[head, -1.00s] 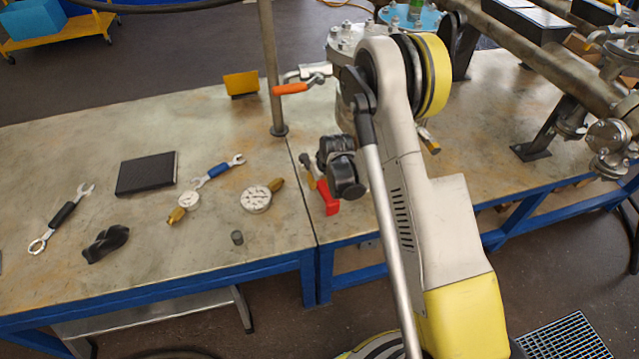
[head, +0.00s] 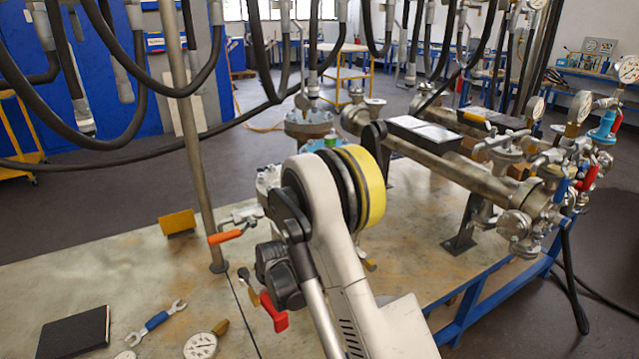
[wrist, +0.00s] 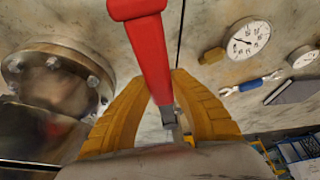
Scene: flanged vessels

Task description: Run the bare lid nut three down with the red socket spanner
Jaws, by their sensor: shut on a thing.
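My gripper (wrist: 162,88) has two yellow ribbed fingers closed around the red socket spanner (wrist: 150,52). The spanner's red handle runs up the wrist view, with a grey metal part between the fingers. In the head view the red spanner (head: 273,312) hangs by my dark wrist over the bench, near the orange-handled valve. A flanged vessel (wrist: 55,75) with several bolts and nuts on its rim stands left of the fingers in the wrist view. In the head view my arm hides most of the near vessel (head: 268,180). I cannot tell which lid nut is bare.
An upright post (head: 195,150) and the orange-handled valve (head: 225,236) stand near the gripper. A dial gauge (head: 201,345), blue-handled spanner (head: 157,320) and black pad (head: 75,333) lie on the bench. Thick pipes (head: 440,160) run right. Hoses hang behind.

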